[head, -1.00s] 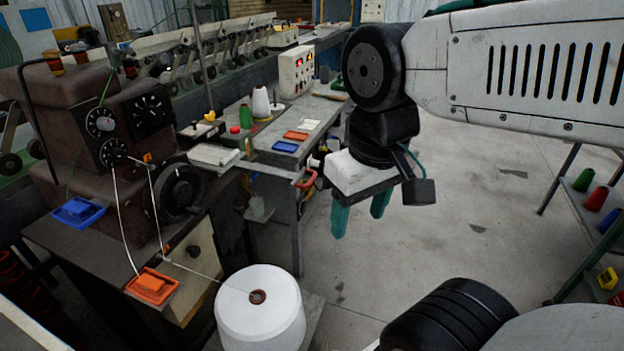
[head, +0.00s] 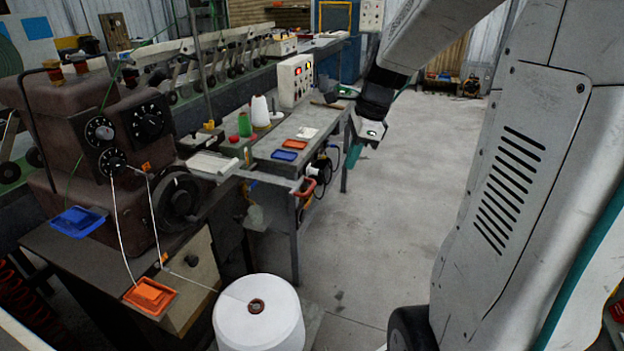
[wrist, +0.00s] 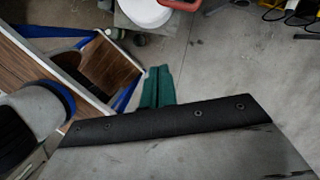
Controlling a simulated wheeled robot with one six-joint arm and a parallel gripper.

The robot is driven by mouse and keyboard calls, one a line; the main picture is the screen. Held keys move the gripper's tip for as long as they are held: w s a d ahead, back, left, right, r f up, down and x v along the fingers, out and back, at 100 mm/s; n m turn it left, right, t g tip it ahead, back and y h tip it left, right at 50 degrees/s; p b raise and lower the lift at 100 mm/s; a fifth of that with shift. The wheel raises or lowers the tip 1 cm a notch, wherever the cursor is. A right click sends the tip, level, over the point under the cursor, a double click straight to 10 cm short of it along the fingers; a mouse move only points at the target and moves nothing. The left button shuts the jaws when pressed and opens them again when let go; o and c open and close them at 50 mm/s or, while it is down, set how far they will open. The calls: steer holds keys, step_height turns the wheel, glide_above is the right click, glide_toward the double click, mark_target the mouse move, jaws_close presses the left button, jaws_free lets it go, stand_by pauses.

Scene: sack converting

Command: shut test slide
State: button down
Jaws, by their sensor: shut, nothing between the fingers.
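I cannot make out for certain which part is the test slide. A red curved handle (head: 304,188) sticks out at the front right corner of the grey workbench (head: 262,158), beside a white and black fitting (head: 315,171). My gripper (head: 354,157) hangs in the air right of the bench, apart from the handle. In the wrist view its teal fingers (wrist: 157,87) are together with nothing between them. A red curved part (wrist: 180,4) shows there at the top edge, beyond the fingertips.
A brown machine (head: 85,140) stands at the left, with a white yarn cone (head: 258,315) in front. Blue (head: 284,155) and orange (head: 294,144) trays lie on the bench. The wrist view shows a brown, blue-edged structure (wrist: 110,68) left of the fingers. Open floor (head: 390,220) lies right of the bench.

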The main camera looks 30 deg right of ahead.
steer(key=w+a+f+m, duration=0.3)
steer(key=w+f+m, duration=0.1)
steer(key=w+f, duration=0.3)
step_height(320, 180, down, 2)
steer(key=shift+a+f+t, duration=0.2)
steer(key=shift+a+t, duration=0.15)
steer(key=shift+t, duration=0.05)
steer(key=shift+w, duration=0.1)
stand_by(0.4)
